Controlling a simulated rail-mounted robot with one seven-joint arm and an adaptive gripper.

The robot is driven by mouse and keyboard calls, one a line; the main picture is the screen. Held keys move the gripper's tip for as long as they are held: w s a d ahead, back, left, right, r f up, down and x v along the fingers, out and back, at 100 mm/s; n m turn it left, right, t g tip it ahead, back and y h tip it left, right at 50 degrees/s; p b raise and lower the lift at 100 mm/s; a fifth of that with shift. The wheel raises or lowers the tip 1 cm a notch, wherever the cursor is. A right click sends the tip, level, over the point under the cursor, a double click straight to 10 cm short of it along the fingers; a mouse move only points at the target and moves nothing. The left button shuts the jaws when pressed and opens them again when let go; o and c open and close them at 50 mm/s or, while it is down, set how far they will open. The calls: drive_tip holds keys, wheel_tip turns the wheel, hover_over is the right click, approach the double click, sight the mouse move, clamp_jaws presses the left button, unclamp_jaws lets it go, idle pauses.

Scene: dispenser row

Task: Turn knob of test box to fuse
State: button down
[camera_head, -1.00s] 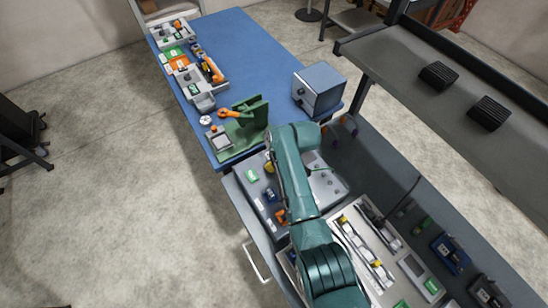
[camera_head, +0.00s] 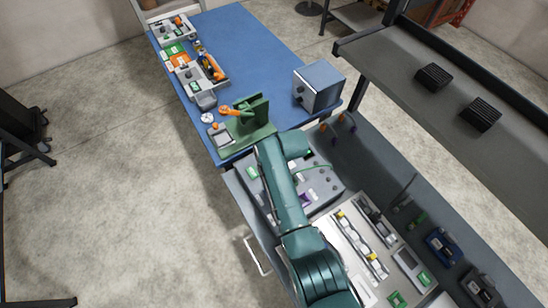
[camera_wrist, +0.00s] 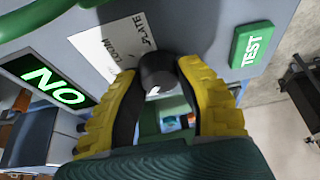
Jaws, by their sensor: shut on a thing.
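The grey test box (camera_wrist: 195,25) fills the top of the wrist view. It has a lit display reading NO (camera_wrist: 45,82), a green TEST button (camera_wrist: 250,44) and a white label (camera_wrist: 118,45) with PLATE and another word. Its black knob (camera_wrist: 157,72) sits between the yellow fingertips of my gripper (camera_wrist: 160,85), which is shut on it. A pale mark shows on the knob's lower side. I cannot read a fuse setting. In the head view the test box (camera_head: 325,185) is partly under my arm, which hides my gripper and the knob.
A blue table (camera_head: 250,60) holds a green stand (camera_head: 250,120), a grey-blue box (camera_head: 318,86) and several trays. A pale panel (camera_head: 345,240) with parts lies beside the test box. A dark shelf (camera_head: 430,100) overhangs on the right. Open floor lies to the left.

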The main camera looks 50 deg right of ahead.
drive_tip(key=shift+s+a+f, duration=0.1)
drive_tip(key=shift+s+f, duration=0.05)
drive_tip(key=shift+f, duration=0.2)
drive_tip(key=c, duration=0.7)
unclamp_jaws()
drive_tip(key=shift+r, duration=0.15)
drive_tip(key=shift+o, duration=0.2)
drive_tip(key=shift+r, duration=0.15)
drive_tip(key=shift+r, duration=0.3)
drive_tip(key=d+v, duration=0.1)
drive_tip(key=v, duration=1)
drive_tip(key=shift+a, duration=0.4)
drive_tip(key=shift+r, duration=0.1)
